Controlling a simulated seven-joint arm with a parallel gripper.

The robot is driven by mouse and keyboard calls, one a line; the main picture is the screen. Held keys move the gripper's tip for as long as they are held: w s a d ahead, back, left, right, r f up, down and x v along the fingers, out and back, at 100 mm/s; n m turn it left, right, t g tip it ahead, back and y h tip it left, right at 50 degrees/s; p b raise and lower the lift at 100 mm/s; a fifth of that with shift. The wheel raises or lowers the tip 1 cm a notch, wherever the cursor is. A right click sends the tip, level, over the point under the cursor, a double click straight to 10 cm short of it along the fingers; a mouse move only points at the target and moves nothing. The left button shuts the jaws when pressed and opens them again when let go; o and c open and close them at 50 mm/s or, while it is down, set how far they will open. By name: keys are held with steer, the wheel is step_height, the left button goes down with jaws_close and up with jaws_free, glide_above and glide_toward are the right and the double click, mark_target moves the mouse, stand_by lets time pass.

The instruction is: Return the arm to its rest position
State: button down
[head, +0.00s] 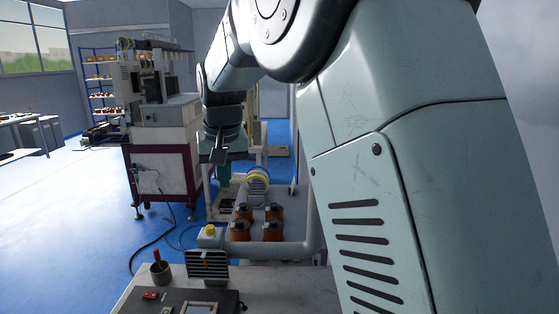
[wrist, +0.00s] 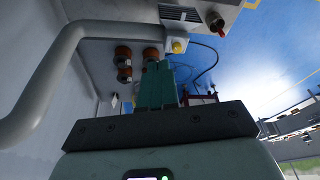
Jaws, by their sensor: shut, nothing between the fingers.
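My arm reaches from the right of the head view over the top and down to my gripper (head: 223,184), which hangs pointing down above the work area near the middle. Its teal fingers (wrist: 157,66) are together in the wrist view, with nothing visible between them. In the head view the gripper is left of the yellow-banded coil (head: 257,181) and behind the copper-coloured spools (head: 272,231). These spools also show beyond the fingers in the wrist view (wrist: 123,54). Whether the fingertips touch anything below is hard to tell in the head view.
A grey pipe (head: 280,251) runs around the spools, with a yellow knob (head: 209,231) at its left. A cup with a red-handled tool (head: 161,272) and a control panel (head: 190,303) are in front. A large machine (head: 160,150) stands left. Open blue floor (head: 70,210) lies further left.

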steer(key=s+d+r+m+t, duration=0.1)
steer(key=s+d+r, duration=0.3)
steer(key=s+d, duration=0.6)
steer(key=s+d+r+m+t, duration=0.1)
steer(key=s+d+r, duration=0.3)
steer(key=s+d, duration=0.55)
steer(key=s+d+f, duration=0.2)
steer(key=s, duration=0.3)
steer(key=s+d+f+m+h, duration=0.1)
steer(key=s+f, duration=0.1)
steer(key=s, duration=0.3)
steer(key=shift+s+d+f, duration=0.2)
steer(key=shift+d, duration=0.15)
